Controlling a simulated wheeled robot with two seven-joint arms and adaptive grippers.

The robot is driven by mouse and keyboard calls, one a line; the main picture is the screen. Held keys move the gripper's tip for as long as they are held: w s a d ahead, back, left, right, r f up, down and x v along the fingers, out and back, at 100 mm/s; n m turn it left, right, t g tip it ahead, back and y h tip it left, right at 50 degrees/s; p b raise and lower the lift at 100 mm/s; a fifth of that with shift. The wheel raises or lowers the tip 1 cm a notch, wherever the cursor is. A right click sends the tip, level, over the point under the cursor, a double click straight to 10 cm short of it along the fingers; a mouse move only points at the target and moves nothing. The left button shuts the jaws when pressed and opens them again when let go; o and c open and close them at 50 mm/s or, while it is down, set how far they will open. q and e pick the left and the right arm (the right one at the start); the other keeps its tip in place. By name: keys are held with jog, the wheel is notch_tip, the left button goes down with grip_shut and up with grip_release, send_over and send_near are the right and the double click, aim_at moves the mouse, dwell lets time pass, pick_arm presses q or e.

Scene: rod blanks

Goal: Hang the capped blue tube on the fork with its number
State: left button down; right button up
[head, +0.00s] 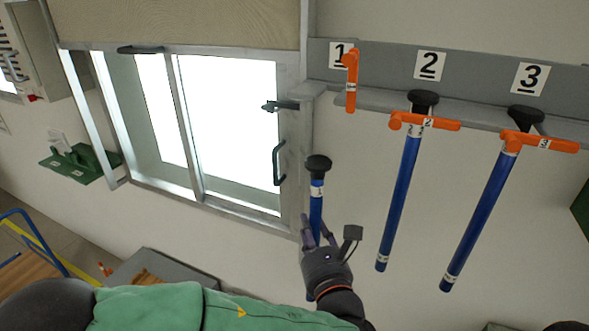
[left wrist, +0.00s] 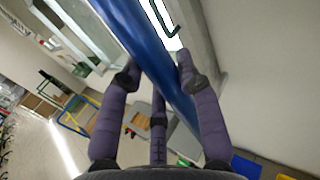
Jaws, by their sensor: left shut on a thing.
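The capped blue tube (head: 316,205) has a black cap on top and a white label that appears to read 1. My left gripper (head: 318,243) is shut around it below the label and holds it nearly upright, left of and below the rail. In the left wrist view the blue tube (left wrist: 150,45) runs between the purple fingers (left wrist: 158,85). The number 1 plate (head: 341,54) is at the rail's left end, with an upright orange bar (head: 351,82) beside it. No tube hangs there; the fork itself is hard to make out. My right gripper is not seen.
Blue tubes 2 (head: 400,195) and 3 (head: 477,220) hang with black caps at plates 2 (head: 430,65) and 3 (head: 530,78), orange bars lying across them. A framed window (head: 290,150) with a handle and latch is close left of the held tube.

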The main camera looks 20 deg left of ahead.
aim_at(322, 178)
pick_arm(q)
jog(key=s+r+p, duration=0.7)
jog(key=s+r, duration=0.1)
jog(key=r, duration=0.6)
jog(key=shift+n+g+y, duration=0.3)
jog(key=shift+y, duration=0.2)
jog(key=shift+w+f+b, duration=0.15)
jog(key=shift+w+b, duration=1.05)
jog(key=shift+w, duration=3.75)
jog(key=shift+w+f+b, duration=0.15)
jog(key=shift+w+f, duration=0.05)
jog(key=shift+w, duration=0.6)
jog(key=shift+w+f+b, duration=0.1)
jog(key=shift+w+f, duration=0.1)
jog(key=shift+w, duration=0.55)
jog(key=shift+w+f+b, duration=0.15)
jog(key=shift+w+f, duration=0.05)
jog(key=shift+w, duration=0.6)
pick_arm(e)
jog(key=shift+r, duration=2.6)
pick_arm(q)
jog(key=shift+d, duration=0.1)
jog(key=c, duration=0.8)
grip_release()
